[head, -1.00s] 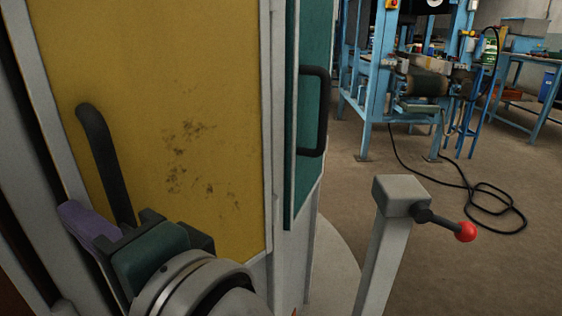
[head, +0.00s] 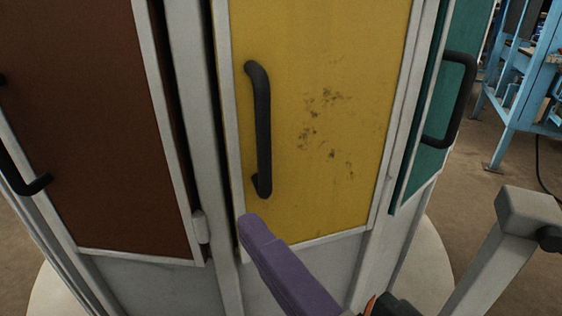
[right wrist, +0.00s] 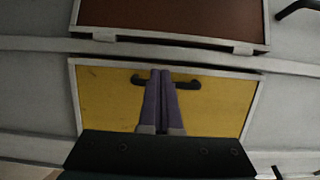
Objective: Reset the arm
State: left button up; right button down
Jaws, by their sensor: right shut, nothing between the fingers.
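My right gripper (head: 250,222) comes in from the bottom of the head view, with purple fingers. It is shut and empty, its tip just below the black handle (head: 260,130) of the yellow door (head: 345,70). In the right wrist view the two purple fingers (right wrist: 160,78) lie together and overlap the middle of that handle (right wrist: 188,84). The gap between fingers and handle is hard to judge. The yellow door looks closed. My left gripper is not in view.
A brown-red door (head: 80,120) with a black handle is at left, a green door (head: 430,165) with its handle at right. A grey post (head: 530,212) stands at the lower right. A blue frame (head: 520,90) is behind, with open floor between.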

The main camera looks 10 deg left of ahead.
jog(key=s+d+r+n+g+p, duration=0.2)
jog(key=s+r+n+g+p, duration=0.2)
jog(key=r+n+p, duration=0.55)
jog(key=s+d+r+n+g+h+p, duration=0.1)
jog(key=s+d+r+g+h+p, duration=0.1)
jog(key=s+d+h+p, duration=0.3)
jog(key=d+r+n+g+h+p, duration=0.1)
jog(key=d+r+g+h+p, duration=0.1)
jog(key=d+p, duration=0.5)
jog(key=s+d+r+n+g+h+p, duration=0.1)
jog(key=s+d+r+g+h+p, duration=0.15)
jog(key=d+h+p, duration=0.35)
notch_tip(320, 180, up, 36)
jog(key=d+y+p, duration=0.1)
jog(key=y+p, duration=0.1)
jog(key=p, duration=3.3)
jog(key=shift+s+d, duration=0.35)
jog(key=shift+d, duration=0.05)
jog(key=shift+r, duration=0.1)
